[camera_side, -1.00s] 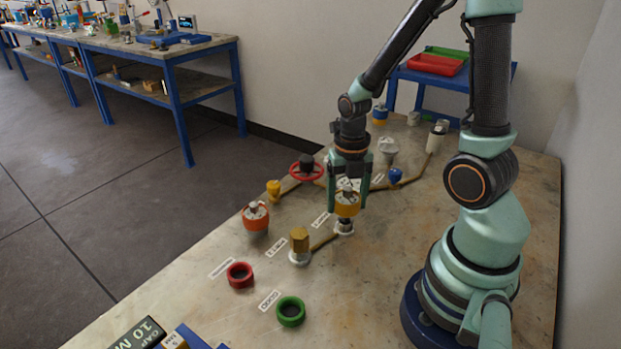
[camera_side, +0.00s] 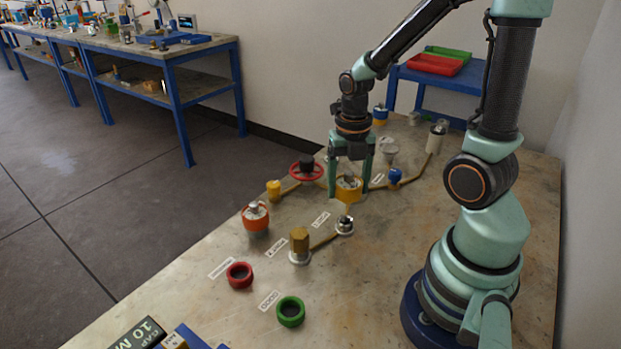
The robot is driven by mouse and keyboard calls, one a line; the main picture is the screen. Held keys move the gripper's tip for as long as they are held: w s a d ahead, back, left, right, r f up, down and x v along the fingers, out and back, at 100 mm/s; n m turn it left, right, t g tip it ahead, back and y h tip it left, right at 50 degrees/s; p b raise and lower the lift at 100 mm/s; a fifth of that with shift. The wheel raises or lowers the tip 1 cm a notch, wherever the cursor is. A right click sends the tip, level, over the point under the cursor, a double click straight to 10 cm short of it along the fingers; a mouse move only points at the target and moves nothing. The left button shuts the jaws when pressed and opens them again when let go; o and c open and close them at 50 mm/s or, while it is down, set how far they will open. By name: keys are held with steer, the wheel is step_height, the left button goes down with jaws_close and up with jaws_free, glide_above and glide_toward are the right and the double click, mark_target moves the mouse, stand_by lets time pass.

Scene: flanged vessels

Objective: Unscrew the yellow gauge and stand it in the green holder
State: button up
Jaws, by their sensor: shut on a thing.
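My gripper (camera_side: 349,190) is shut on the yellow gauge (camera_side: 348,194), with one finger on each side of it. The gauge hangs in the air above and behind a small metal pipe fitting (camera_side: 345,226), apart from it. The fitting's top is bare. The green holder (camera_side: 291,311) is a round ring with a dark opening, empty, on the table near the front. A red holder (camera_side: 239,275) of the same shape, also empty, sits to its left.
An orange-red gauge (camera_side: 256,217) stands left of my gripper. A brass hex fitting (camera_side: 300,245) stands between the bare fitting and the holders. A red handwheel (camera_side: 306,169), a yellow knob (camera_side: 273,190) and a blue knob (camera_side: 395,177) stand farther back along the pipes.

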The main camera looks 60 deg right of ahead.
mark_target(345, 183)
steer(key=r, duration=0.2)
steer(key=a+r, duration=0.1)
steer(key=r, duration=0.2)
steer(key=shift+w+r, duration=0.1)
steer(key=shift+w, duration=0.05)
steer(key=s+a+n, duration=0.3)
steer(key=a, duration=2)
step_height(345, 183, down, 6)
steer(key=shift+s+r, duration=0.15)
steer(key=shift+r, duration=0.05)
steer(key=shift+f, duration=2.5)
steer(key=shift+f, duration=1.1)
